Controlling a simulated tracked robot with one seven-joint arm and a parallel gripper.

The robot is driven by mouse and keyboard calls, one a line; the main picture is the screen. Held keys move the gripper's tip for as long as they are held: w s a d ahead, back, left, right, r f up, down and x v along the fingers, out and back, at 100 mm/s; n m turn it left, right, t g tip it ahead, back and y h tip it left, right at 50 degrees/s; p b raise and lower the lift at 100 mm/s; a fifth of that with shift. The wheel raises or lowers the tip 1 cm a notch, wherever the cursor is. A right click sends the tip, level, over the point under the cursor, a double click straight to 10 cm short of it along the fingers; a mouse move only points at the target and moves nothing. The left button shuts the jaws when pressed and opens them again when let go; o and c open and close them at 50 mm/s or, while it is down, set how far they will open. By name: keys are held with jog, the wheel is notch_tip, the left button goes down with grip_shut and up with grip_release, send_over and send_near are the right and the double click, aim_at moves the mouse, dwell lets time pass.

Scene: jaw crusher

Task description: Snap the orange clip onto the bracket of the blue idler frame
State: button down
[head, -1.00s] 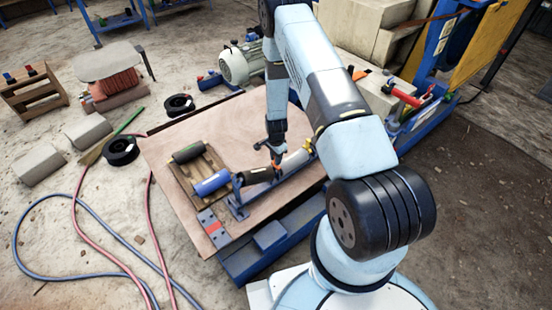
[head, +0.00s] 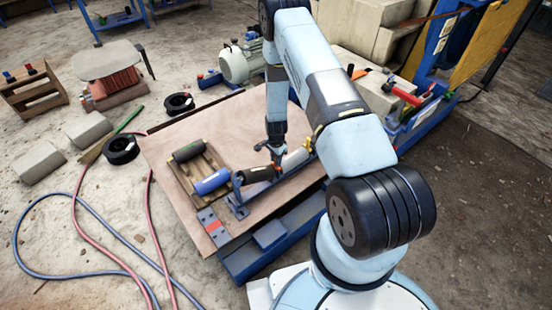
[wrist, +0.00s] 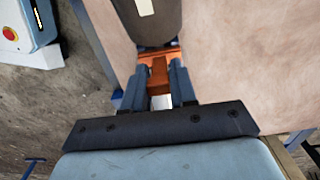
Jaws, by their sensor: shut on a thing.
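The orange clip (wrist: 158,72) is between the two fingers of my gripper (wrist: 158,88) in the wrist view, and the gripper is shut on it. The clip's wide far part lies beside the end of a dark roller (wrist: 150,18); I cannot tell whether it touches the bracket. In the head view my gripper (head: 276,158) is low over the blue idler frame (head: 238,206), between a dark roller (head: 256,174) and a pale roller (head: 295,160). The clip is barely visible there, and the bracket under the fingers is hidden.
A wooden pallet (head: 207,203) with a blue roller (head: 212,182) and a dark roller (head: 187,151) lies left of the frame on the brown board (head: 160,150). A grey motor (head: 240,65) stands behind. Hoses (head: 85,205) lie on the floor.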

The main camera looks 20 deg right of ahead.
jog(key=shift+f, duration=0.3)
jog(key=c, duration=0.8)
grip_release()
jog(key=shift+r, duration=0.1)
notch_tip(320, 180, up, 14)
jog(key=shift+f, duration=0.2)
